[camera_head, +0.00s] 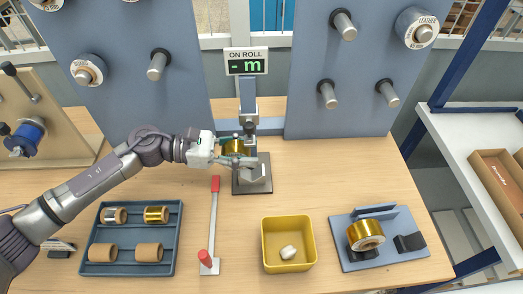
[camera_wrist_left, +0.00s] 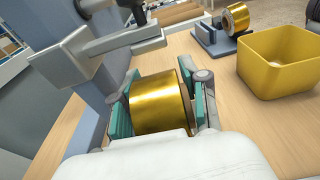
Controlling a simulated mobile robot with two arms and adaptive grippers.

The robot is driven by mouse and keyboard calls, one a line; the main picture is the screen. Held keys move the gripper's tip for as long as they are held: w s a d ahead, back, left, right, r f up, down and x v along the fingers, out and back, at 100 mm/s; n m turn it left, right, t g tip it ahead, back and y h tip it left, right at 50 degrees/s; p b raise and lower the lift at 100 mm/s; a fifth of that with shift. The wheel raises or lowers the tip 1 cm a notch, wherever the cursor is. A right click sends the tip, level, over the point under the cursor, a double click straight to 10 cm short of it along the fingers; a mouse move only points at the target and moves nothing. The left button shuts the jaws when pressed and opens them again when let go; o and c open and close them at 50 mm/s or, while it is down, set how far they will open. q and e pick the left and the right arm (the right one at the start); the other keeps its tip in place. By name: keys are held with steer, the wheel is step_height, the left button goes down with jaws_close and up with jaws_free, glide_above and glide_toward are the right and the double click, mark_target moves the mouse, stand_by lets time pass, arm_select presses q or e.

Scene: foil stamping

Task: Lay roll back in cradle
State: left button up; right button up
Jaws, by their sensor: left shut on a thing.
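My left gripper (camera_head: 236,152) is shut on a gold foil roll (camera_wrist_left: 160,103), with one teal-padded finger on each side of it. The roll is at the measuring stand (camera_head: 251,184), under the "ON ROLL" display (camera_head: 246,62), which reads "- m". The stand's grey arm (camera_wrist_left: 110,42) shows beside and above the roll in the left wrist view. I cannot tell whether the roll touches the stand. Another gold roll (camera_head: 365,235) sits on a blue-grey base (camera_head: 376,262) at the right. No separate empty cradle is clearly identifiable. My right gripper is out of view.
A blue tray (camera_head: 131,244) holds small rolls and cores at the left. A red-handled lever (camera_head: 213,225) lies near the middle. A yellow bin (camera_head: 288,265) holds a pale lump. Pegboards stand behind.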

mark_target(249, 151)
arm_select(q)
steer(key=shift+d, duration=0.7)
steer(key=shift+d+f+p, duration=0.2)
steer(key=shift+d+p, duration=0.7)
steer(key=shift+d, duration=0.2)
step_height(249, 151, down, 2)
steer(key=shift+f, duration=0.25)
steer(key=shift+a+f, duration=0.1)
steer(key=shift+f, duration=0.05)
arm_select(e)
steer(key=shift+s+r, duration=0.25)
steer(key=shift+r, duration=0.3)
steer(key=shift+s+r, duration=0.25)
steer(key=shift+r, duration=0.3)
arm_select(q)
steer(key=shift+f, duration=0.2)
steer(key=o, duration=1.3)
steer(key=shift+r, duration=0.1)
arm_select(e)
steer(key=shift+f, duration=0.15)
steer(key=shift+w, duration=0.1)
